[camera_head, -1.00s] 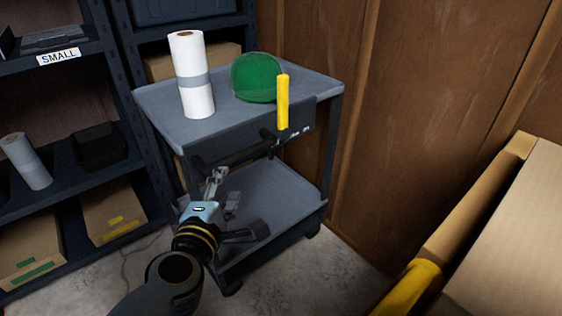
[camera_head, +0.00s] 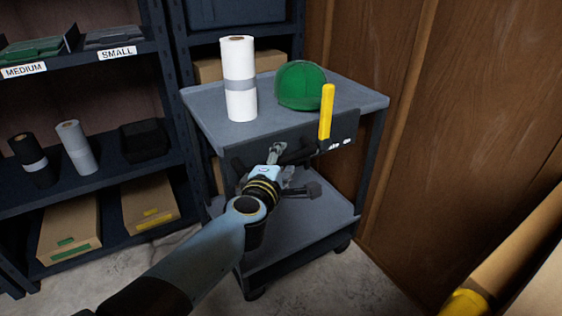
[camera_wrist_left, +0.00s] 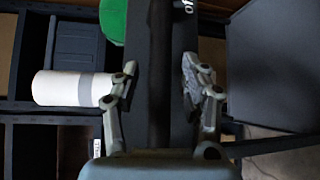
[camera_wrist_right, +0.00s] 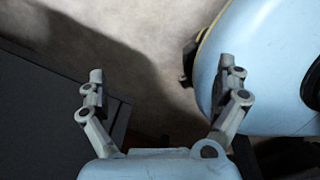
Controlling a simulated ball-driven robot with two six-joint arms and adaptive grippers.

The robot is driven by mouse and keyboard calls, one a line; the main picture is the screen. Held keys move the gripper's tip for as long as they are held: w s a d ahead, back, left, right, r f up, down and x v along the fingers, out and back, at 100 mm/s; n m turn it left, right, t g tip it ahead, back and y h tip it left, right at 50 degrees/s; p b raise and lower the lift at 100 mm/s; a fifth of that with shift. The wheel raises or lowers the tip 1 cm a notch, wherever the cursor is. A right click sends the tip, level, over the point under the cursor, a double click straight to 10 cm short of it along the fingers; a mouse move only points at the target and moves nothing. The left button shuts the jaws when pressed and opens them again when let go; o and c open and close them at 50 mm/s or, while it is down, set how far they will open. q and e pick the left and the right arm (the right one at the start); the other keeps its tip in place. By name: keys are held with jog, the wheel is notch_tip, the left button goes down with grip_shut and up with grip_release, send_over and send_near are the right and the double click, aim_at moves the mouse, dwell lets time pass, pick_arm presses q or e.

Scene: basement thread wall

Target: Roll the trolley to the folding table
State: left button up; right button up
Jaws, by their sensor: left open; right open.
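The grey trolley (camera_head: 205,108) stands by the wooden wall, with a flat top and a lower shelf. Its top carries a white roll (camera_head: 239,80) and a green cap-shaped item (camera_head: 300,86); a yellow upright piece (camera_head: 326,112) stands at its front edge. My left gripper (camera_head: 278,152) is open at the trolley's front, below the top. In the left wrist view, a dark handle bar (camera_wrist_left: 160,70) runs between its spread fingers (camera_wrist_left: 161,88), with gaps visible on both sides. My right gripper (camera_wrist_right: 163,80) is open and empty above the floor. I cannot make out the folding table.
A dark shelf rack (camera_head: 110,168) with rolls, a black bin and cardboard boxes (camera_head: 70,232) stands left of the trolley. A wooden wall (camera_head: 450,110) is close on the right. A tan and yellow object (camera_head: 515,250) fills the lower right corner. Bare floor (camera_head: 325,285) lies in front.

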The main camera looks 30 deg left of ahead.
pick_arm(q)
grip_shut()
dwell(0.3)
